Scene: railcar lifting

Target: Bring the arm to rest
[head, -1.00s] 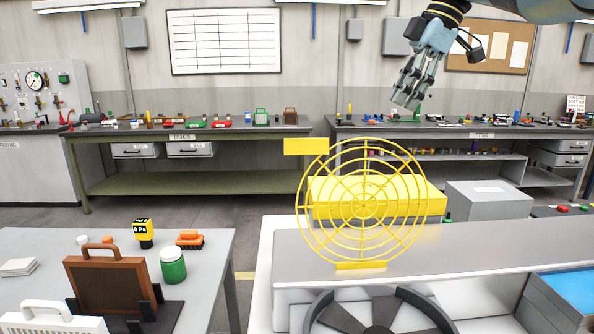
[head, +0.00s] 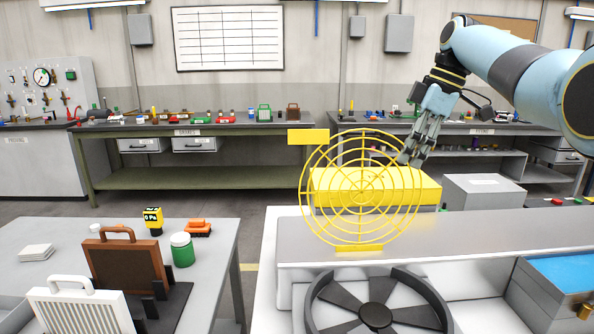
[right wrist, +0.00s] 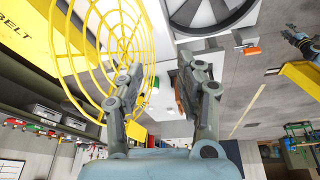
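My right gripper (head: 408,160) hangs fingers-down from the light blue arm at the right of the head view. Its tips overlap the upper right rim of a round yellow wire guard (head: 361,197); I cannot tell whether they touch. In the right wrist view the gripper (right wrist: 158,72) has its fingers apart with nothing held between them, and the guard (right wrist: 92,58) is to their left. The guard stands upright on the grey bench top in front of a yellow block. A bluish jointed part (right wrist: 303,42) at the right wrist view's edge looks like my left gripper; its state is unclear.
A dark fan rotor in its ring (head: 376,312) lies in front of the guard. A grey box (head: 484,192) stands to the right, with a blue-topped box (head: 560,290) nearer. A side table holds a brown case (head: 126,268) and a green jar (head: 182,250).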

